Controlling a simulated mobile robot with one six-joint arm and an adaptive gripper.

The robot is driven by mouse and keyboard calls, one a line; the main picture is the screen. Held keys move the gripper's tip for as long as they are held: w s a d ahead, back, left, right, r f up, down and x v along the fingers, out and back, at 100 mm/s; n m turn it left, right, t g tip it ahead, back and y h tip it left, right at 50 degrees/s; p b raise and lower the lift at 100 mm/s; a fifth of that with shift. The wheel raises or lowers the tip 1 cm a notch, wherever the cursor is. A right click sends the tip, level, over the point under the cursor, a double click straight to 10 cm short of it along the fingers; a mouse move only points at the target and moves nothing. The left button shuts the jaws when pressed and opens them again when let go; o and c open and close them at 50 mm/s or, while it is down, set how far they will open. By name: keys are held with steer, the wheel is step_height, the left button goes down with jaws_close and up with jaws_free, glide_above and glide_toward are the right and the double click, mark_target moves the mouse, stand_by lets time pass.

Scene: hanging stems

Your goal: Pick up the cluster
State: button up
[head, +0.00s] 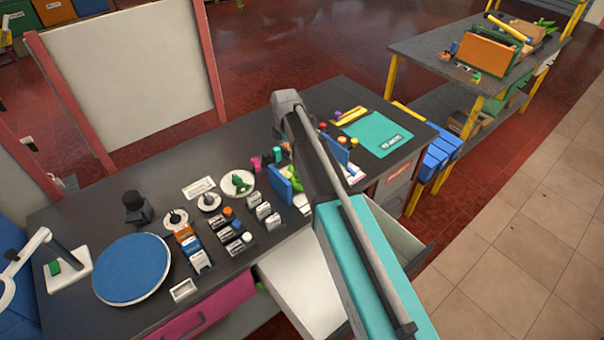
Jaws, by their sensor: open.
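I cannot make out a cluster or hanging stems for certain in the head view. A small green item (239,182) lies on a white round dish (248,192) near the middle of the dark workbench; it is too small to tell what it is. My arm reaches from the lower right up over the bench and covers part of the bench top. My gripper does not show; only arm links are in the picture.
The workbench (78,221) carries a blue round mat (132,268), a dark small device (136,208), several small blocks and a teal sheet (376,133). An open drawer (395,236) juts out at the front. A shelf table (425,50) stands at the back right. Tiled floor is clear at right.

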mark_target(288, 172)
steer(key=shift+w+f+b, duration=0.1)
steer(key=shift+f+b, duration=4.1)
steer(key=shift+f, duration=0.05)
steer(key=shift+f, duration=0.1)
steer(key=shift+f+b, duration=2.55)
steer(key=shift+b, duration=0.05)
steer(key=shift+r, duration=0.1)
steer(key=c, duration=1.4)
